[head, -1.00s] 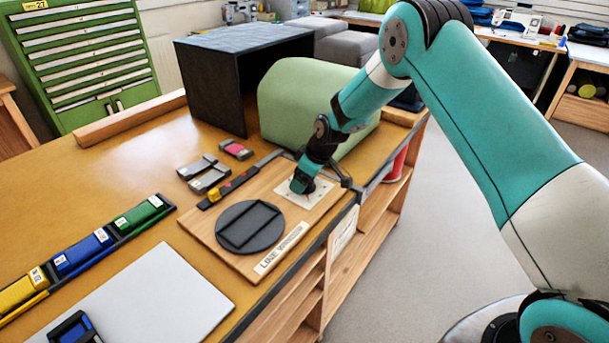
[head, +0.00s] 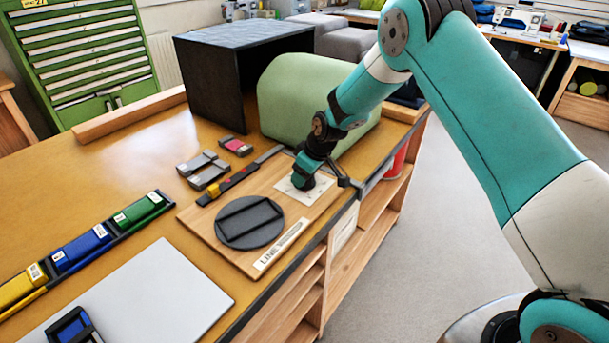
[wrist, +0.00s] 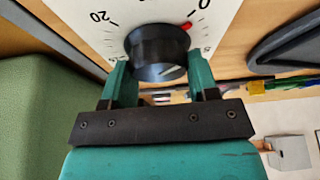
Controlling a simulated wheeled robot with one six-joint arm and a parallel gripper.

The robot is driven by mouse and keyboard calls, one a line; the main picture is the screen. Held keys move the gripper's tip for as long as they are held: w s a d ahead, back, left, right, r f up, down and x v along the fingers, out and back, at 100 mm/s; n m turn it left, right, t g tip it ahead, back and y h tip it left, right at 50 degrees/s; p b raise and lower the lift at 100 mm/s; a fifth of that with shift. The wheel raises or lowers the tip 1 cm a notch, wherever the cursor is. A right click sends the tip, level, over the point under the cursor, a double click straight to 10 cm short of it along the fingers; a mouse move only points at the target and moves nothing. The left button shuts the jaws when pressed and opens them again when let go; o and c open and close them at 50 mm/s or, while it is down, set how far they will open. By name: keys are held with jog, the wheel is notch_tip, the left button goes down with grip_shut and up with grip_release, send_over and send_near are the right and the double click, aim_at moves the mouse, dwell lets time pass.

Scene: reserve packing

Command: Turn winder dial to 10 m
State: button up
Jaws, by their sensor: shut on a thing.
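The winder dial is a round black knob (wrist: 157,52) on a white scale plate (wrist: 110,30). In the wrist view the plate shows "20" at upper left, "0" at upper right and a partly cut mark at right. A red mark shows at the knob's upper right edge, close to the "0". My gripper (wrist: 160,85) is shut on the knob, one teal finger on each side. In the head view my gripper (head: 304,181) is down over the white plate (head: 311,192) and hides the knob.
The line winder board (head: 205,228) carries a dark round disc (head: 249,222) beside the plate. A green rounded block (head: 300,95) stands close behind my gripper. Grey clips (head: 203,168), a black strip and a rack of coloured boxes (head: 85,247) lie to the left.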

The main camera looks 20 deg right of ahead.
jog(key=m+h+b, duration=0.1)
jog(key=m, duration=0.2)
jog(key=m+h+b, duration=0.1)
jog(key=m+b, duration=0.1)
jog(key=m, duration=0.2)
jog(key=shift+a+f+t+h, duration=0.1)
jog(key=shift+f+t+h, duration=0.05)
jog(key=shift+t+h, duration=0.2)
jog(key=m+h+b, duration=0.1)
jog(key=m, duration=0.2)
jog(key=m+h+b, duration=0.1)
jog(key=m+b, duration=0.1)
jog(key=m, duration=0.1)
jog(key=m+g+h+b, duration=0.1)
jog(key=m, duration=0.2)
jog(key=m+g+h+b, duration=0.1)
jog(key=m, duration=0.2)
jog(key=shift+m, duration=0.4)
jog(key=m+g, duration=0.1)
jog(key=m, duration=0.2)
jog(key=shift+h, duration=0.25)
jog(key=shift+m+g, duration=0.65)
jog(key=shift+m, duration=1.05)
jog(key=o, duration=0.9)
